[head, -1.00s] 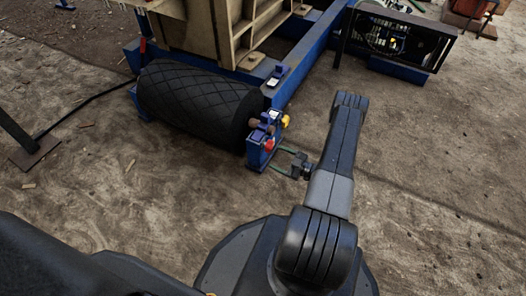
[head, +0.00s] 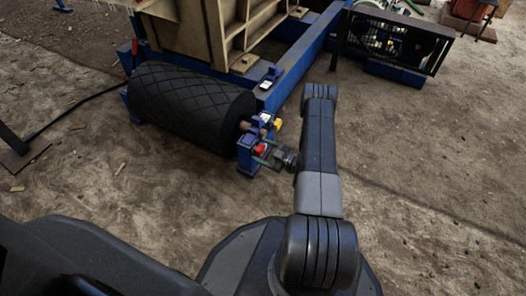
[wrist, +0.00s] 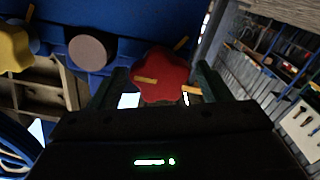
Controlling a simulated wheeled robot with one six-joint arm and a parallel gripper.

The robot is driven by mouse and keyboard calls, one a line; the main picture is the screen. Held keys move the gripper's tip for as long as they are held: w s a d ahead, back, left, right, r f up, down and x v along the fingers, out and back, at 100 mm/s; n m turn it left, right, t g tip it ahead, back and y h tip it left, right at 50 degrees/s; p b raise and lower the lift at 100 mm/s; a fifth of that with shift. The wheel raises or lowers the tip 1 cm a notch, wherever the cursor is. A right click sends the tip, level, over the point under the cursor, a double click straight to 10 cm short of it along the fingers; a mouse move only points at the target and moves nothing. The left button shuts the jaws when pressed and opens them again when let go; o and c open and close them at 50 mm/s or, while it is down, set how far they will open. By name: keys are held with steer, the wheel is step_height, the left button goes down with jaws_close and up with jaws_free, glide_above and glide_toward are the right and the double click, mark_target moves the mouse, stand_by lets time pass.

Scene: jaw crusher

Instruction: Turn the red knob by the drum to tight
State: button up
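The red knob (head: 260,149) sits on a blue bracket at the near end of the black drum (head: 190,105). In the wrist view the red knob (wrist: 162,75) is lobed, with an orange-yellow bar on its face pointing left. Orange marks show beside it, at upper right and lower right. My gripper (head: 264,152) is at the knob in the head view. In the wrist view its two dark fingers (wrist: 163,82) stand on either side of the knob, apart, with slight gaps visible. I cannot tell whether the fingertips reach fully around it.
A yellow knob (wrist: 14,48) and a round brownish shaft end (wrist: 90,52) are close to the red knob. The blue frame (head: 298,68) runs behind. A dark guarded machine (head: 395,42) stands at back right. The dirt ground at right is clear.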

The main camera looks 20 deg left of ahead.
steer(key=c, duration=0.9)
steer(key=shift+o, duration=0.2)
steer(key=shift+m, duration=0.3)
steer(key=m, duration=0.4)
steer(key=shift+m, duration=0.3)
steer(key=m, duration=1.1)
steer(key=shift+m, duration=0.4)
steer(key=m, duration=0.6)
steer(key=shift+m, duration=0.3)
